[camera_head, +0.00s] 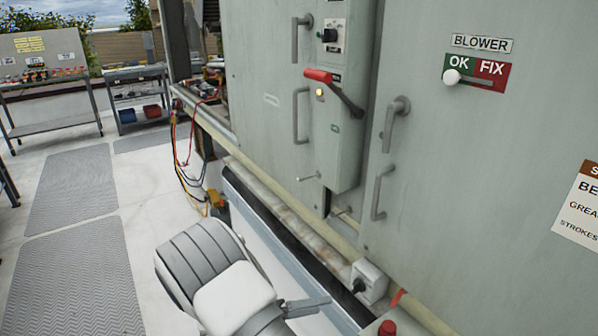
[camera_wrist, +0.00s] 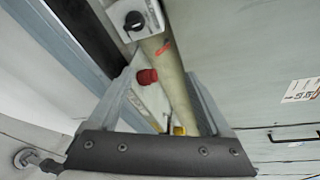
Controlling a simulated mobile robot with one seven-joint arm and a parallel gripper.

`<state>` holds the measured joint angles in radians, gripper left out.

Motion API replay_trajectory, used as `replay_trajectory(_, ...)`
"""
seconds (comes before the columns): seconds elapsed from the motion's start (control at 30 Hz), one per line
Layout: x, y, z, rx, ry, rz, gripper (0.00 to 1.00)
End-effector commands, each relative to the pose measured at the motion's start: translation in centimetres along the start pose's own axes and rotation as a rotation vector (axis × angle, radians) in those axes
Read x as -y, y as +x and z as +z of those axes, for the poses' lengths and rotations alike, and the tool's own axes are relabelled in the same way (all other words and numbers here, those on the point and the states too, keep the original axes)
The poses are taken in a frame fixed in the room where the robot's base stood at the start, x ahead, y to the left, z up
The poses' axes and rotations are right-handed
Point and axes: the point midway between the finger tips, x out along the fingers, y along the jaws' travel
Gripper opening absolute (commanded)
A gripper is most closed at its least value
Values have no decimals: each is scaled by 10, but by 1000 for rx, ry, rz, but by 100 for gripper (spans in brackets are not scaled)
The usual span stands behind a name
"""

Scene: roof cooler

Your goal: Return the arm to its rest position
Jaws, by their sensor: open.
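My arm (camera_head: 235,295) shows at the bottom of the head view, its white links bent in front of the lower cabinet edge. My gripper (camera_wrist: 165,80) fills the middle of the wrist view. Its two grey fingers stand apart with nothing held between them. Behind the gap between the fingers, a red knob (camera_wrist: 147,76) and a yellowish rail (camera_wrist: 172,85) show. I cannot tell how far they are from the fingertips. In the head view my fingers are not clearly seen.
A grey cabinet (camera_head: 480,190) with handles and a red-handled lever (camera_head: 318,76) stands close on the right. A white box with a black knob (camera_head: 368,280) sits below it. Cables (camera_head: 185,165) hang at the cabinet's left end. Floor with grey mats (camera_head: 75,185) is clear at left.

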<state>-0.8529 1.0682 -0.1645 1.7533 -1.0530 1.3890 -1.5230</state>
Motion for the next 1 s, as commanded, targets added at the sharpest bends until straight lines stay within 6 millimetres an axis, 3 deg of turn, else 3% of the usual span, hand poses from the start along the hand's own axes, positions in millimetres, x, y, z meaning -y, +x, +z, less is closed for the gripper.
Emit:
replay_trajectory(0.03,16,3,4,-51,69,21,82)
replay_trajectory(0.4,106,18,2,-397,567,115,82)
replay_trajectory(1.0,235,17,-22,-947,1395,129,82)
